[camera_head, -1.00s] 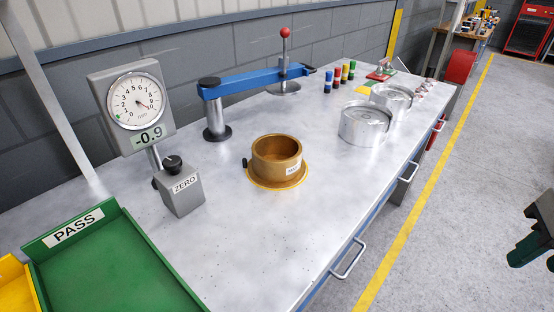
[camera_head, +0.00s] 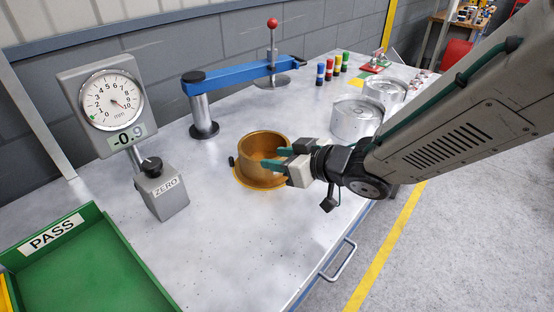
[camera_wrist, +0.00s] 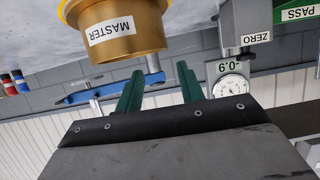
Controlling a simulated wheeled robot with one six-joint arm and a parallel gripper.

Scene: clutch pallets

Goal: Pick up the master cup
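The master cup (camera_head: 262,156) is a brass-coloured round cup, upright on a yellow-rimmed round base on the metal bench. In the wrist view the master cup (camera_wrist: 118,32) shows upside down with its MASTER label facing the camera. My gripper (camera_head: 273,158) comes in from the right, its green fingers at the cup's right side, overlapping its rim in the head view. In the wrist view the fingers of my gripper (camera_wrist: 157,85) are apart with nothing between them, and the cup lies beyond the left fingertip. I cannot tell whether a finger touches the cup.
A dial gauge (camera_head: 110,105) with a ZERO block (camera_head: 162,190) stands left of the cup. A green PASS tray (camera_head: 95,270) is at front left. A blue-armed stand (camera_head: 240,78) is behind. Silver cylinders (camera_head: 352,122) stand behind right. The bench front is clear.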

